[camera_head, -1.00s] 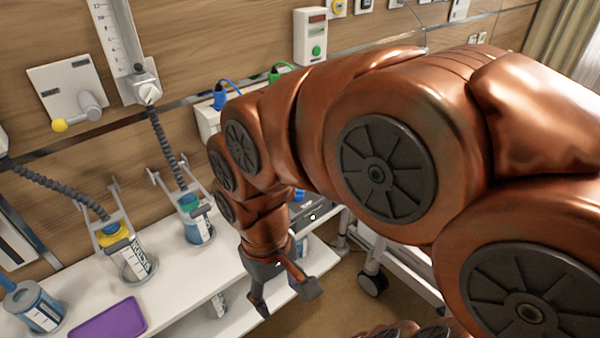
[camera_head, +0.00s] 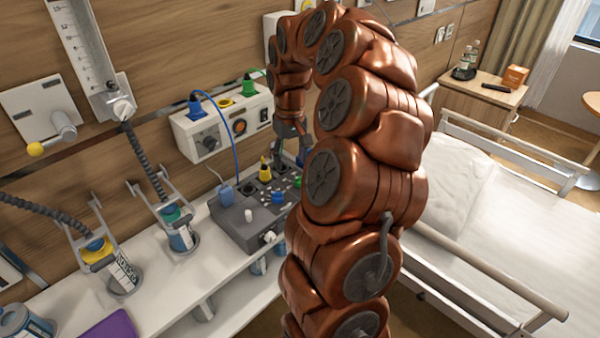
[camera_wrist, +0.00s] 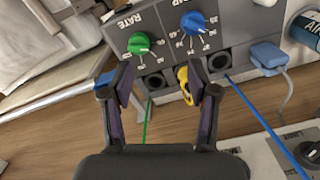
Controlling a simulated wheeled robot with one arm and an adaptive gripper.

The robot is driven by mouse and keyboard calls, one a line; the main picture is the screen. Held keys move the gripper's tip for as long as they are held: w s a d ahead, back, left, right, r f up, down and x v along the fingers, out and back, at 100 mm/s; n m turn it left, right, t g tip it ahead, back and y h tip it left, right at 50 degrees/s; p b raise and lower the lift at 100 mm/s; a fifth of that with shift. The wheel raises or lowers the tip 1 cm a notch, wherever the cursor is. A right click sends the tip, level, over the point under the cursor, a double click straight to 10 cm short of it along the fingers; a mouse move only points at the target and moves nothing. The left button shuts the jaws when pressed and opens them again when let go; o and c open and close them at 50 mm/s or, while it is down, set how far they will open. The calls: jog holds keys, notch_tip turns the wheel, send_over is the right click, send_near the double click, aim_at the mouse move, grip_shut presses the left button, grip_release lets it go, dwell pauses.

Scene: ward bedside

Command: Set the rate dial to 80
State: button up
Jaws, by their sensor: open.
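The rate dial is a green knob (camera_wrist: 139,43) below the upside-down word RATE on a grey console (camera_wrist: 165,20). A white mark shows on its face, but I cannot tell which number it points at. In the head view the console (camera_head: 232,232) stands on the white counter, and a bit of the green dial (camera_head: 298,182) shows beside my arm. My gripper (camera_wrist: 160,75) is open and empty, apart from the dial, with its fingers spread below the dial in the wrist view. In the head view my gripper (camera_head: 292,150) hangs above the console's far side.
A blue dial (camera_wrist: 193,22) sits close beside the green one. Sockets, a yellow plug (camera_wrist: 184,80) and a blue plug (camera_wrist: 268,54) with cables are near the fingers. A wall unit (camera_head: 190,150) stands behind. The bed (camera_head: 460,240) is at right.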

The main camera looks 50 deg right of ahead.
aim_at(300, 176)
jog(key=d, duration=0.3)
jog(key=shift+s+f+m, duration=0.1)
jog(key=shift+f+m, duration=0.2)
jog(key=shift+d+f, duration=0.2)
jog(key=shift+f+p, duration=1.35)
jog(key=shift+f, duration=2.4)
jog(key=shift+c, duration=0.3)
grip_shut()
